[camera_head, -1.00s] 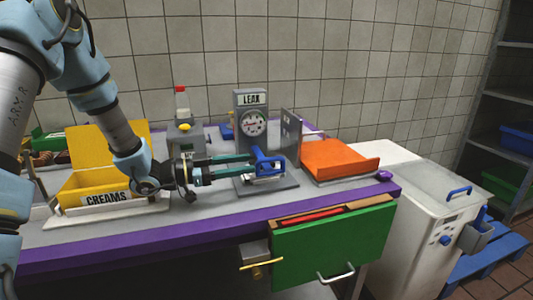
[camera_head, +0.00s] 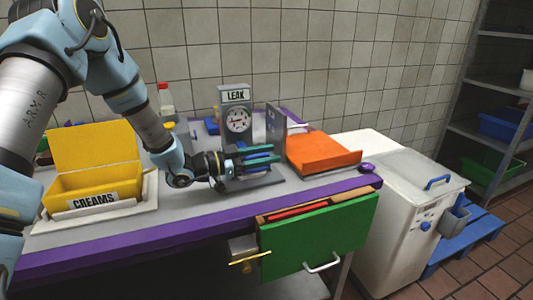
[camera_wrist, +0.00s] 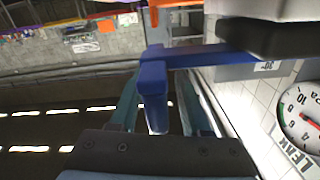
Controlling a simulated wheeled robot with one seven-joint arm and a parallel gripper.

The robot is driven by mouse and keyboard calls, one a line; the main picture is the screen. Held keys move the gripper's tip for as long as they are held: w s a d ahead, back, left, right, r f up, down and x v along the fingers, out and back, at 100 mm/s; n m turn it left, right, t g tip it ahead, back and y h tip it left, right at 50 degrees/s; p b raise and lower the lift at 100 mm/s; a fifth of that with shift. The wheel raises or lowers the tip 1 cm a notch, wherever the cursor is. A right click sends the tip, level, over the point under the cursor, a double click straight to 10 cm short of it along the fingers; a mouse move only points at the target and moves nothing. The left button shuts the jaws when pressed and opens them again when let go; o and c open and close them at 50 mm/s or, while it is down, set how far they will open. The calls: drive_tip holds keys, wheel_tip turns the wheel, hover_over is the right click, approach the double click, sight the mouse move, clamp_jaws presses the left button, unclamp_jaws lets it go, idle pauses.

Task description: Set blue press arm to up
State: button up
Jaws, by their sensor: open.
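The blue press arm (camera_wrist: 153,82) shows in the wrist view as a thick handle with a bar (camera_wrist: 212,55) running right toward a dark block. The handle hangs between the two teal fingers of my gripper (camera_wrist: 160,103), with what looks like a gap at each side. In the head view my gripper (camera_head: 268,155) is open and level over the base of the grey LEAK press (camera_head: 236,120). The fingers hide most of the blue arm there, and its exact tilt is hard to tell.
A grey upright plate (camera_head: 276,128) and an orange tray (camera_head: 322,152) stand right of the press. The yellow CREAMS box (camera_head: 95,185) is at left. An open green-fronted drawer (camera_head: 318,237) juts out below the table's purple edge (camera_head: 215,225).

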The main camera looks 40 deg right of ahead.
drive_tip(key=shift+c, duration=0.2)
clamp_jaws()
drive_tip(key=shift+w, duration=0.1)
idle(1.0)
